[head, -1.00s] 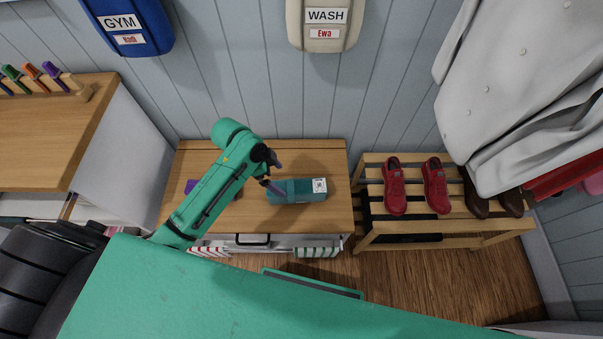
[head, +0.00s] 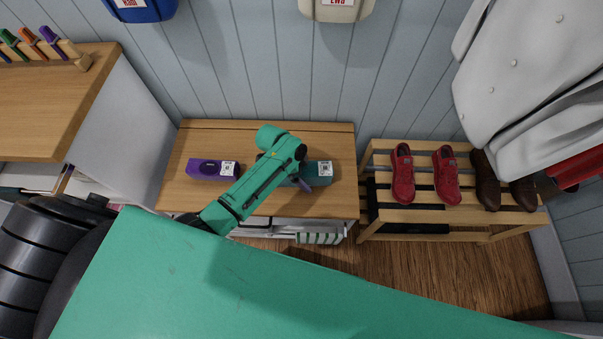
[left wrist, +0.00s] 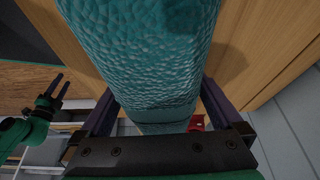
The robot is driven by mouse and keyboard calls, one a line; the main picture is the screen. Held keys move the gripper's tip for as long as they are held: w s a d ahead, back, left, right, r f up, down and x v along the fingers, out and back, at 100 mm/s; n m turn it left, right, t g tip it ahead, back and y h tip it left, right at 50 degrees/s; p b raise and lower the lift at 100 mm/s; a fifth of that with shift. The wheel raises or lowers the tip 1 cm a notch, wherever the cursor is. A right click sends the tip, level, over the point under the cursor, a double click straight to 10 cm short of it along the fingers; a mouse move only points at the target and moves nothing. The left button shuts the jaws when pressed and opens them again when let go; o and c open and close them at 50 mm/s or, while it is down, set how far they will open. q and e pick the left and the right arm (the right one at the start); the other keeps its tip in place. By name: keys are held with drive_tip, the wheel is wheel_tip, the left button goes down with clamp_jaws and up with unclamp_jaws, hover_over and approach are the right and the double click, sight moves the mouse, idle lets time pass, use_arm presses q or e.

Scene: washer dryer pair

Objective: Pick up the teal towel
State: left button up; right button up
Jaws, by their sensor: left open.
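The teal towel (head: 321,172) lies as a folded block with a white tag on the wooden bench top, partly hidden under my left arm. My left gripper (head: 304,183) is over the towel. In the left wrist view the textured teal towel (left wrist: 145,55) fills the space between the open fingers of my left gripper (left wrist: 158,105). One finger is on each side; I cannot tell whether they touch it. What looks like my right gripper (left wrist: 56,86) shows small at the left of the left wrist view, its opening unclear.
A purple folded item (head: 206,170) with a white tag lies on the bench (head: 270,208) left of the towel. A slatted rack (head: 405,212) with red shoes (head: 446,175) and brown shoes stands to the right. The wall is behind; a wooden-topped cabinet (head: 60,110) is at left.

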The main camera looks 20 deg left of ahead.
use_arm(q)
drive_tip(key=shift+r, duration=0.1)
clamp_jaws()
drive_tip(key=shift+r, duration=0.1)
wheel_tip(320, 180, up, 20)
drive_tip(key=p, duration=0.4)
drive_tip(key=shift+p, duration=0.3)
